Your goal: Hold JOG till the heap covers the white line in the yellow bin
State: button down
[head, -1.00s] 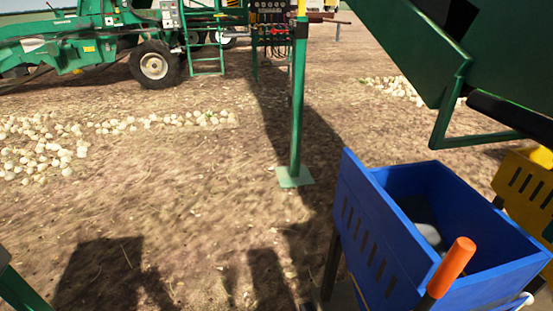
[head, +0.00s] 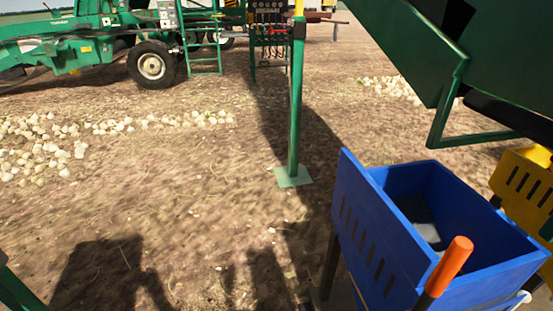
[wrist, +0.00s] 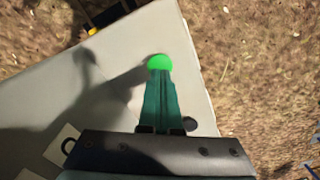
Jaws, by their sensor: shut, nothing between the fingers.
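In the wrist view, my gripper (wrist: 160,74) has its teal fingers shut together with nothing between them. The fingertips overlap the lower edge of a bright green round button (wrist: 159,62) on a grey panel (wrist: 105,72). I cannot tell for sure whether they press it, and no JOG lettering is readable. In the head view, the yellow bin (head: 522,185) shows only in part at the right edge, behind the blue bin. Its inside, any heap and the white line are hidden. My gripper is not in the head view.
A blue bin (head: 376,228) stands at lower right, with an orange-topped handle (head: 450,266) before it. A green conveyor frame (head: 415,60) hangs above. A green post (head: 294,120) stands at centre. Onions (head: 45,150) lie on the soil at left; open ground lies between.

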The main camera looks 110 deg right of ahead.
jog(key=shift+f, duration=0.3)
